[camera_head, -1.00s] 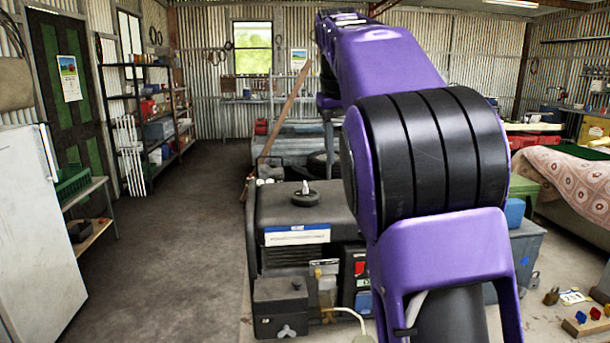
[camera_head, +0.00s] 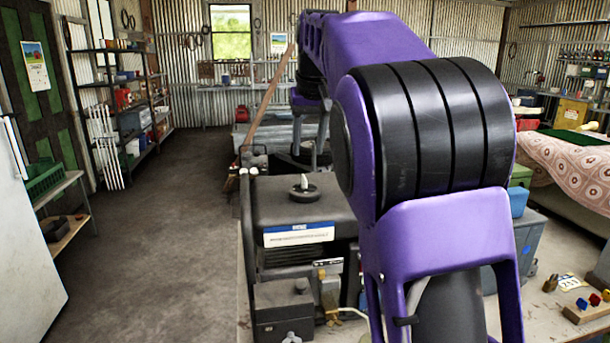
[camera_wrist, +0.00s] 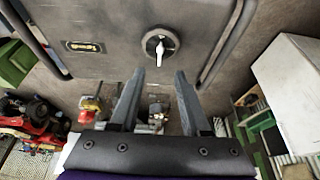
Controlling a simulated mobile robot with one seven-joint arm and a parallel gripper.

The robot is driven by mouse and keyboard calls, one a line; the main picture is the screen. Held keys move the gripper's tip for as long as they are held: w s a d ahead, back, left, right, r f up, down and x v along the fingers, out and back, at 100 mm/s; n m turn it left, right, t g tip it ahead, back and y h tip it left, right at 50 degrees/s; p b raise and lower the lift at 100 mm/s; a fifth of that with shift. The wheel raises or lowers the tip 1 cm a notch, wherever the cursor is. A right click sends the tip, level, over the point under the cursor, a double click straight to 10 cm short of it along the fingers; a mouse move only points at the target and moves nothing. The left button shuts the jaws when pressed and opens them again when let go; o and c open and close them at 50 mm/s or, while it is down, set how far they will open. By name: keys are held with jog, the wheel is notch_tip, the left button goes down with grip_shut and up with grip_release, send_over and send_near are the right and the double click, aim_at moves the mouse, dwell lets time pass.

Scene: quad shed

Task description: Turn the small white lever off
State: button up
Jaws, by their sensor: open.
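The small white lever (camera_wrist: 160,50) sits on a round dark dial with a pale ring, on a flat grey-black panel in the wrist view. In the head view, a white piece (camera_head: 304,181) stands on a round black part on top of the dark generator-like machine (camera_head: 300,212); it appears to be the same lever. My gripper (camera_wrist: 159,73) is open and empty. Its two fingers point at the panel, with the lever ahead of and between the fingertips, apparently untouched.
Dark bars run along both sides of the panel in the wrist view. A white fridge (camera_head: 28,240) stands at the left, with a shelf (camera_head: 60,190) beside it. Open floor (camera_head: 150,240) lies left of the machine. A blue-grey bin (camera_head: 527,245) stands to the right.

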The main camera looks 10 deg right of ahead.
aim_at(305, 178)
jog(key=x, duration=0.9)
jog(key=shift+w+f, duration=0.1)
jog(key=shift+f, duration=0.05)
grip_shut()
